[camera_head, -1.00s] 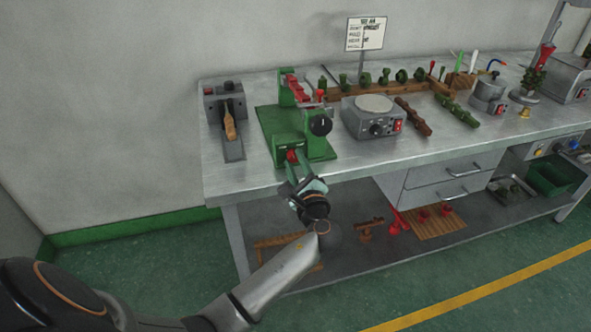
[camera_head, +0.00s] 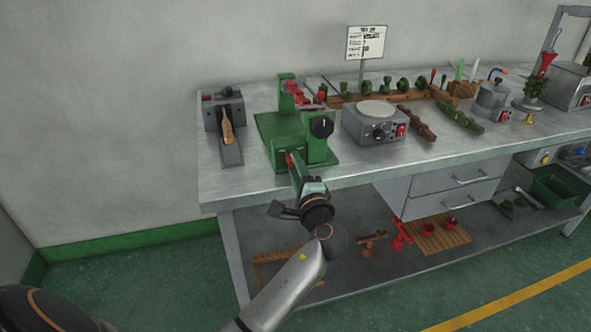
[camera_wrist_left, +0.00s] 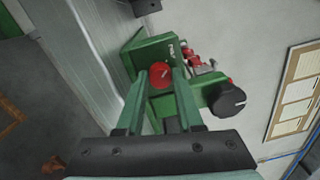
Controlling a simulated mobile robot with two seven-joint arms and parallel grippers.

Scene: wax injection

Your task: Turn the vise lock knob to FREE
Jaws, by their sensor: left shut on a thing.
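The green vise (camera_head: 270,128) stands on the workbench near its front edge, and it also shows in the wrist view (camera_wrist_left: 140,52). The red lock knob (camera_wrist_left: 160,75) is on the vise's front face, with a small mark on it and unreadable white lettering just above. My left gripper (camera_wrist_left: 158,82) is shut on the red knob, one finger on each side. In the head view the gripper (camera_head: 293,164) covers most of the knob (camera_head: 289,158). A larger black knob (camera_head: 321,126) with a white line sits on the vise to the right and is not touched.
A grey hot plate (camera_head: 375,124) stands right of the vise, and a grey device with a wooden handle (camera_head: 226,128) stands to its left. Red parts (camera_head: 299,93) sit behind the vise.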

